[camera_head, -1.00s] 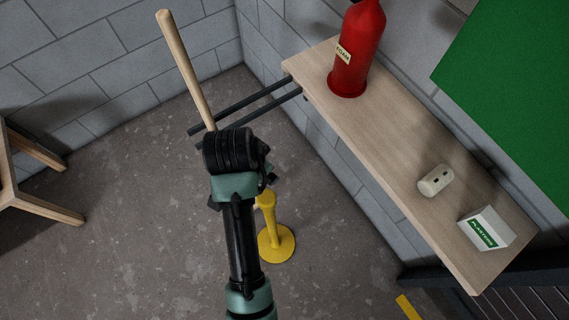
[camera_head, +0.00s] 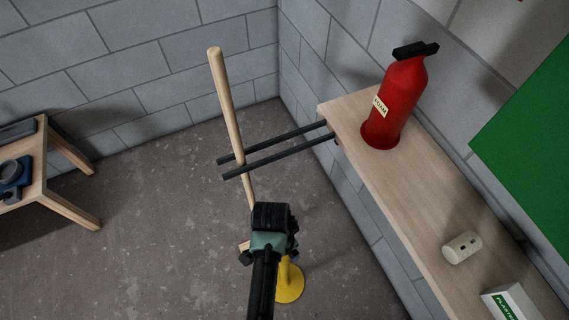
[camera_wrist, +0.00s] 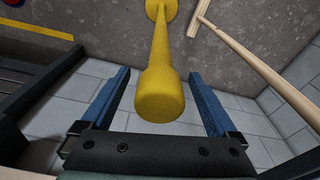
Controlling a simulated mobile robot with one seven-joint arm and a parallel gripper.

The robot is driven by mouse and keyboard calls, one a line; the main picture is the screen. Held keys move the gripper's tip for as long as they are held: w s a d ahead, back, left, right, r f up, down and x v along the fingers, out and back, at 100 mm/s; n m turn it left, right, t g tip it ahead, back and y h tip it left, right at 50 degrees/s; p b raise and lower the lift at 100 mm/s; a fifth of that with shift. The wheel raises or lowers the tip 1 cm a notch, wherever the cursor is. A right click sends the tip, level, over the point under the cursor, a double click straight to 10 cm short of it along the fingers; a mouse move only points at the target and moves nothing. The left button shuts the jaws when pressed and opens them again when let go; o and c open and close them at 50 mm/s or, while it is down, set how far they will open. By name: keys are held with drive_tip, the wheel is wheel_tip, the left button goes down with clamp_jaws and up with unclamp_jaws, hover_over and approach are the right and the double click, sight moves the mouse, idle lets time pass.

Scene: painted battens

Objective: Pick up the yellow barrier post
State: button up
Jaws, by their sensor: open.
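The yellow barrier post (camera_head: 288,280) stands on the concrete floor on its round base, partly hidden behind my arm in the head view. In the wrist view the post (camera_wrist: 160,92) runs from its base at the top to its thick rounded top end, which lies between the two blue fingers. My gripper (camera_wrist: 161,88) is open, with a finger on either side of the post's top and visible gaps on both sides. In the head view my gripper (camera_head: 270,256) is seen from behind and its fingers are mostly hidden.
A wooden pole (camera_head: 228,105) leans by two dark bars (camera_head: 275,155) from the wall. A wooden shelf (camera_head: 425,190) on the right holds a red extinguisher (camera_head: 396,100), a cream cylinder (camera_head: 462,247) and a white box (camera_head: 512,302). A wooden table (camera_head: 40,185) stands at left.

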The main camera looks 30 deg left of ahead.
drive_tip(key=shift+w+d+f, duration=0.1)
drive_tip(key=shift+w+f, duration=0.05)
drive_tip(key=shift+f, duration=1.2)
clamp_jaws()
drive_tip(key=shift+w+r, duration=0.15)
